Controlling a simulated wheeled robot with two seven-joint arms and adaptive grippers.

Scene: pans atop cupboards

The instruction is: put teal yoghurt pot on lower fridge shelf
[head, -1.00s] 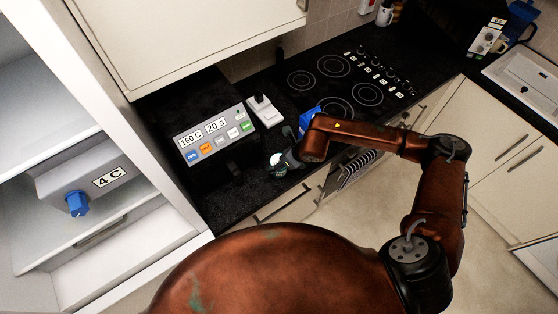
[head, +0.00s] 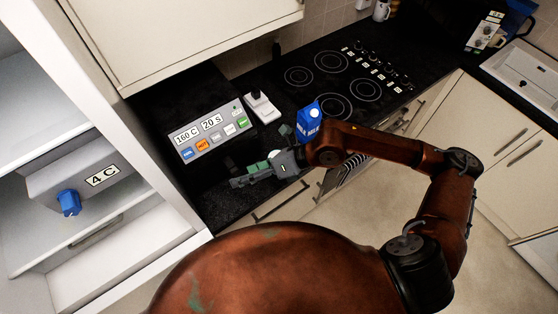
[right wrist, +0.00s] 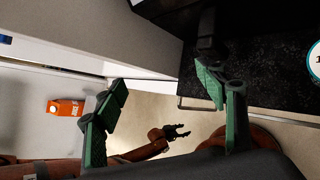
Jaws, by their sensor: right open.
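The yoghurt pot does not show clearly in the head view. A white round top with a teal rim (right wrist: 315,62), likely the pot's lid, is cut off at the right edge of the right wrist view, above the black worktop. My right gripper (head: 262,156) is open and empty over the worktop, its green-padded fingers spread; they also show in the right wrist view (right wrist: 163,84). The round top lies to the right of the fingers there. The open fridge's lower shelf (head: 115,262) is at the head view's left. My left gripper (right wrist: 178,131) shows small, its fingers apart.
A blue milk carton (head: 309,124) stands beside my right wrist. A grey control panel (head: 212,131) and a white switch box (head: 262,108) are behind the gripper. The hob (head: 335,80) is further right. An orange carton (right wrist: 66,107) shows in the right wrist view.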

